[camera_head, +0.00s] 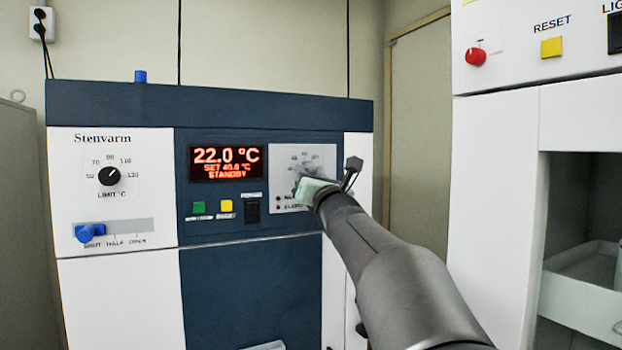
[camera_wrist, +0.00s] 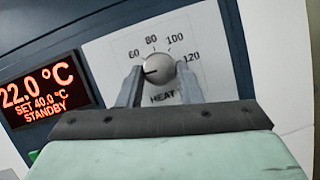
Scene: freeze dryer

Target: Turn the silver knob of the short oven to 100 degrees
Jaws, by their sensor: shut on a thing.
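The silver knob (camera_wrist: 159,67) shows in the wrist view on a light dial plate (camera_wrist: 110,52) marked 60, 80, 100 and 120, with HEAT below. Its dark pointer line points left, below the 60 mark. My gripper (camera_wrist: 160,75) is shut on the knob, one finger on each side. In the head view my gripper (camera_head: 312,188) is at the panel of the short oven (camera_head: 158,262) and hides the knob. The oven's display (camera_head: 226,162) reads 22.0 °C, SET 40.0 °C, STANDBY.
Left of the dial are a green button (camera_head: 199,208), a yellow button (camera_head: 226,206) and a black switch (camera_head: 252,212). A black LIMIT knob (camera_head: 109,176) and a blue lever (camera_head: 90,232) are further left. A taller white unit (camera_head: 492,190) stands close on the right.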

